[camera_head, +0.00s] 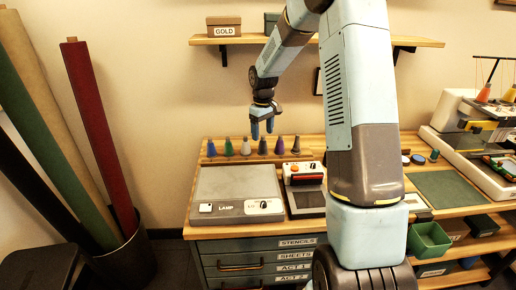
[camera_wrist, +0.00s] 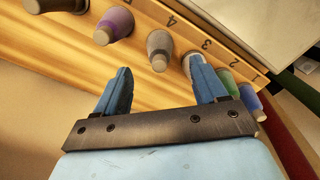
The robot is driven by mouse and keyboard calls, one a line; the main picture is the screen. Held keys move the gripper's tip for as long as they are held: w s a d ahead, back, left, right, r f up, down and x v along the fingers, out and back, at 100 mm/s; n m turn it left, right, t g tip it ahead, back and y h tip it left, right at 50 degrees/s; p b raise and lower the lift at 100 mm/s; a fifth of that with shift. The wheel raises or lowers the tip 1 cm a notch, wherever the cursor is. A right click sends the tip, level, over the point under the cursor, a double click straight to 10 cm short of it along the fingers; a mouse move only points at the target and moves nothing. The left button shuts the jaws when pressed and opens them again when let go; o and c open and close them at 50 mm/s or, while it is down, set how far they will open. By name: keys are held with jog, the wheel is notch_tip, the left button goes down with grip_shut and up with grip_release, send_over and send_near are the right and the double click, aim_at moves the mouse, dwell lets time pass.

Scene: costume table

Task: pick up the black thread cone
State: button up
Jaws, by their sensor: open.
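A row of thread cones stands on a numbered wooden rack at the back of the table. Two look dark: the one by number 4 (camera_head: 262,146), grey-brown in the wrist view (camera_wrist: 159,46), and the rightmost one (camera_head: 296,145), cut off at the wrist view's top edge (camera_wrist: 56,5). I cannot tell for sure which is the black thread cone. My gripper (camera_head: 262,132) is open and empty, pointing down above the row near number 4. In the wrist view, the number 4 cone shows beyond and between the fingertips (camera_wrist: 160,70), apart from them.
Neighbouring cones are purple (camera_head: 279,147), white (camera_head: 246,147), green (camera_head: 228,147) and blue (camera_head: 211,149), closely spaced. A grey lamp panel (camera_head: 235,185) lies in front. A shelf (camera_head: 235,40) with a GOLD box (camera_head: 223,27) hangs above. Fabric rolls (camera_head: 98,130) stand left.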

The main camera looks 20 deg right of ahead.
aim_at(263, 140)
jog(key=shift+d+f, duration=0.1)
jog(key=shift+f, duration=3.05)
jog(key=c, duration=1.1)
jog(key=shift+r, duration=0.15)
